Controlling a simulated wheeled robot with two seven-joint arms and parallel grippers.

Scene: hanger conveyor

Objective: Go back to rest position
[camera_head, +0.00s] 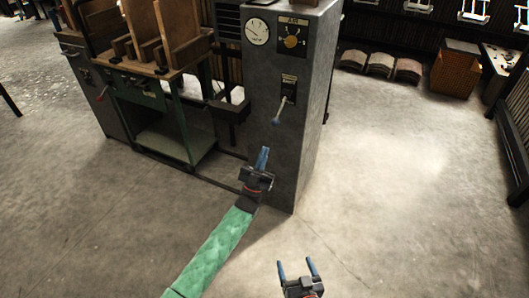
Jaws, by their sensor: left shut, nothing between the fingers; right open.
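My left gripper (263,160) is at the end of a green-sleeved arm that comes in from the lower left. Its blue fingers are shut with nothing between them, and it shows in front of the lower part of a grey cabinet (275,130). I cannot tell whether it touches the cabinet. My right gripper (296,266) is at the bottom edge, right of the middle. Its two blue fingers are spread apart and empty, over bare floor. Most of the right arm is out of view.
A green-legged workbench (170,128) with wooden boards stands at the left. A wooden crate (456,72) and folded stacks (381,65) lie at the back right. The floor at right is clear.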

